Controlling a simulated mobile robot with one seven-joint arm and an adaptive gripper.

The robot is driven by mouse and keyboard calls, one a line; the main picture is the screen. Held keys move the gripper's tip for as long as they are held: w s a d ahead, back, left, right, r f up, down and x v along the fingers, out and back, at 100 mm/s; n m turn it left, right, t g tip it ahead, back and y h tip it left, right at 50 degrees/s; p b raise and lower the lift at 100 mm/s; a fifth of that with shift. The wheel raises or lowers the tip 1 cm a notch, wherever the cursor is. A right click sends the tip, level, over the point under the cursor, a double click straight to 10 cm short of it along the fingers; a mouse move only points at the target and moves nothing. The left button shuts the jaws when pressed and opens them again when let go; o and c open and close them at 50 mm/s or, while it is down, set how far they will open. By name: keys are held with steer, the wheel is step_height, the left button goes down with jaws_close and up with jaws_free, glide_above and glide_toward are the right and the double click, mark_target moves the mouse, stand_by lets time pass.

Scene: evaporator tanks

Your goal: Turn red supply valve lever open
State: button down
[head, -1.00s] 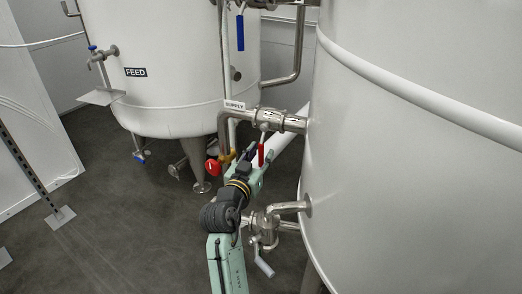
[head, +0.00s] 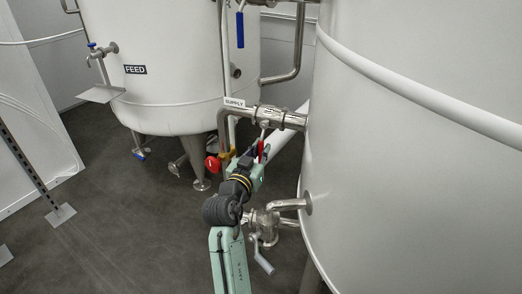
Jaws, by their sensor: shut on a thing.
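The red supply valve lever (head: 266,150) hangs below the steel valve on the pipe marked SUPPLY (head: 234,103), between the two white tanks. My gripper (head: 261,149) is at the lever, its dark fingers shut on the red handle. The fingers and arm hide part of the lever. The handle points down and slightly tilted. The supply valve body (head: 270,116) sits just above, joined to the right tank.
The large right tank (head: 420,150) stands close beside my arm. A lower valve with a grey handle (head: 263,262) is just right of my arm. A red round knob (head: 212,163) is left of the gripper. A blue lever (head: 240,30) hangs above.

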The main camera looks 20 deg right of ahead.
steer(key=shift+a+f+b, duration=0.1)
steer(key=shift+b, duration=0.3)
stand_by(0.3)
steer(key=shift+w+a+f+m+b, duration=0.1)
steer(key=shift+w+a+m+b, duration=0.15)
steer(key=shift+m+b, duration=0.4)
steer(key=shift+w+a+r+m+b, duration=0.75)
steer(key=shift+r+m+b, duration=0.55)
steer(key=shift+m+b, duration=1.45)
steer(key=shift+w+a+r+m+b, duration=0.75)
steer(key=shift+r+m+b, duration=0.5)
steer(key=shift+m+b, duration=1.55)
steer(key=shift+w+a+r+m+b, duration=0.75)
steer(key=shift+r+m+b, duration=0.55)
steer(key=shift+m+b, duration=1.45)
steer(key=shift+s+a+m+p, duration=0.1)
steer(key=shift+m+p, duration=0.15)
steer(key=shift+p, duration=0.05)
steer(key=c, duration=1.6)
jaws_free()
